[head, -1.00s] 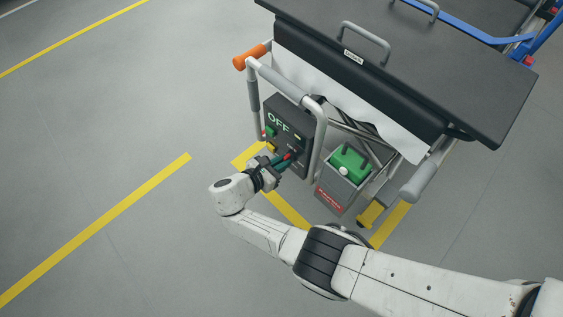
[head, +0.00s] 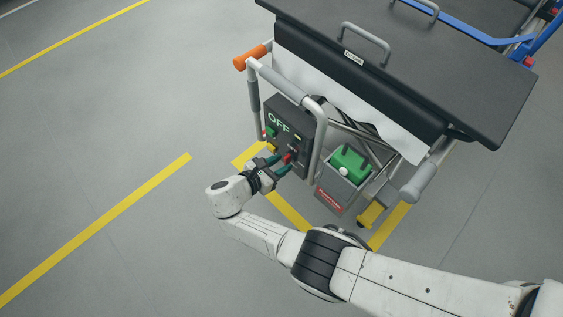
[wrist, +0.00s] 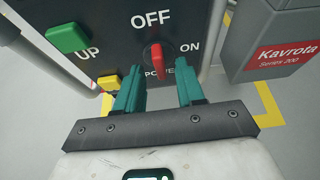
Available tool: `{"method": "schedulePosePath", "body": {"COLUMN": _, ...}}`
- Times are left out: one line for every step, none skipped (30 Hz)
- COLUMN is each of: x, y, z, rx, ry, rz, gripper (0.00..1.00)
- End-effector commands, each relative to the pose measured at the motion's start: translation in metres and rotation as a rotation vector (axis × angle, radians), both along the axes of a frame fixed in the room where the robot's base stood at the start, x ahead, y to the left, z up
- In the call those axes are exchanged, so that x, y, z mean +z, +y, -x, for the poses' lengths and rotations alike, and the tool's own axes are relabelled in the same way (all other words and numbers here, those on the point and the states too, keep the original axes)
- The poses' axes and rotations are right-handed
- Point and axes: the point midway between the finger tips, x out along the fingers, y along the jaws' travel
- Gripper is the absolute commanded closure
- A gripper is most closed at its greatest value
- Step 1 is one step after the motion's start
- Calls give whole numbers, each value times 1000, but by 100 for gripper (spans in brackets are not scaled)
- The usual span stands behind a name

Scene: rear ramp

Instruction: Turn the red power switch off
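The red power switch (wrist: 157,56) is on the dark control panel (head: 301,132). In the wrist view its handle stands upright, in line with the OFF label above it, and not toward ON at its right. It also shows in the head view (head: 288,157). My gripper (head: 283,164) is in front of the panel, its green fingers apart with nothing between them. In the wrist view the fingertips of my gripper (wrist: 160,70) are left and right of the switch's lower end, with a visible gap on each side.
A green button (wrist: 68,39) marked UP and a yellow button (wrist: 108,82) are left of the switch. A grey box (wrist: 270,45) with a red label stands at the right. A grey tubular rail (head: 318,135) runs beside the panel. Open floor lies left.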

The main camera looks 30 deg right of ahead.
Motion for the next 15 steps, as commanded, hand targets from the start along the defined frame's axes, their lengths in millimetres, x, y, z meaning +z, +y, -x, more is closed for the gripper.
{"method": "schedulePosePath", "body": {"x": 6, "y": 8, "z": 1, "rx": 5, "ry": -1, "rz": -2, "gripper": 62}}
{"method": "schedulePosePath", "body": {"x": 8, "y": 13, "z": 3, "rx": 5, "ry": -1, "rz": -2, "gripper": 62}}
{"method": "schedulePosePath", "body": {"x": 11, "y": 20, "z": 5, "rx": 5, "ry": -1, "rz": -2, "gripper": 62}}
{"method": "schedulePosePath", "body": {"x": 13, "y": 26, "z": 7, "rx": 6, "ry": -2, "rz": -2, "gripper": 62}}
{"method": "schedulePosePath", "body": {"x": 16, "y": 31, "z": 8, "rx": 6, "ry": -2, "rz": -2, "gripper": 62}}
{"method": "schedulePosePath", "body": {"x": 18, "y": 38, "z": 11, "rx": 5, "ry": 0, "rz": -2, "gripper": 62}}
{"method": "schedulePosePath", "body": {"x": 21, "y": 43, "z": 13, "rx": 6, "ry": 0, "rz": -2, "gripper": 62}}
{"method": "schedulePosePath", "body": {"x": 23, "y": 48, "z": 14, "rx": 5, "ry": -1, "rz": -1, "gripper": 62}}
{"method": "schedulePosePath", "body": {"x": 25, "y": 55, "z": 16, "rx": 5, "ry": 0, "rz": -1, "gripper": 62}}
{"method": "schedulePosePath", "body": {"x": 27, "y": 59, "z": 18, "rx": 4, "ry": 1, "rz": -2, "gripper": 62}}
{"method": "schedulePosePath", "body": {"x": 28, "y": 63, "z": 20, "rx": 4, "ry": 1, "rz": -1, "gripper": 62}}
{"method": "schedulePosePath", "body": {"x": 30, "y": 68, "z": 21, "rx": 4, "ry": 1, "rz": -1, "gripper": 62}}
{"method": "schedulePosePath", "body": {"x": 32, "y": 72, "z": 22, "rx": 4, "ry": 1, "rz": -1, "gripper": 62}}
{"method": "schedulePosePath", "body": {"x": 33, "y": 75, "z": 23, "rx": 3, "ry": 0, "rz": -1, "gripper": 62}}
{"method": "schedulePosePath", "body": {"x": 34, "y": 78, "z": 24, "rx": 2, "ry": 0, "rz": -1, "gripper": 62}}
